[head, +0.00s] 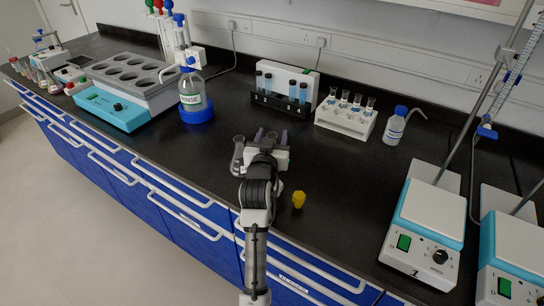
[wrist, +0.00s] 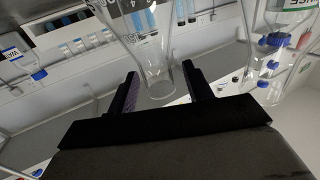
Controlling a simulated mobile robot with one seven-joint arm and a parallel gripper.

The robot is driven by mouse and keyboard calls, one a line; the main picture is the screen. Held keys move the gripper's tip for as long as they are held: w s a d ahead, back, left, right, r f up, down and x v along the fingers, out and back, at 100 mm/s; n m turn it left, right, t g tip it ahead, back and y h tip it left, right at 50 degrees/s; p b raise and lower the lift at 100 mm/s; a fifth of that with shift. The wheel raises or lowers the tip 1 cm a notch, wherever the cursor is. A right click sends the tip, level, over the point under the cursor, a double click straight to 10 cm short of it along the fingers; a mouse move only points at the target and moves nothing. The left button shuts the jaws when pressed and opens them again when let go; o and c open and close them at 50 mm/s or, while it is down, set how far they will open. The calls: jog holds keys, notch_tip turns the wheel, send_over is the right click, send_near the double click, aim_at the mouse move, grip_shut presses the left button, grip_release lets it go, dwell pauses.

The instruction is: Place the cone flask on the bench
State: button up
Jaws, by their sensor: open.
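A clear glass cone flask (head: 238,158) with dark markings shows just left of my gripper over the black bench (head: 345,190). In the wrist view the flask (wrist: 150,45) shows with its wide part at the top of the picture and its narrow neck between my fingers. My gripper (wrist: 160,82) is open, with a visible gap between the neck and the right finger. I cannot tell whether the left finger touches the glass. In the head view my gripper (head: 271,137) is low over the bench, and my wrist hides part of the space around it.
A yellow piece (head: 298,200) lies right of my gripper. A hotplate (head: 428,225) stands right. The bench between is clear.

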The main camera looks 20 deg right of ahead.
jog(key=shift+c, duration=0.3)
grip_shut()
jog(key=shift+r, duration=0.1)
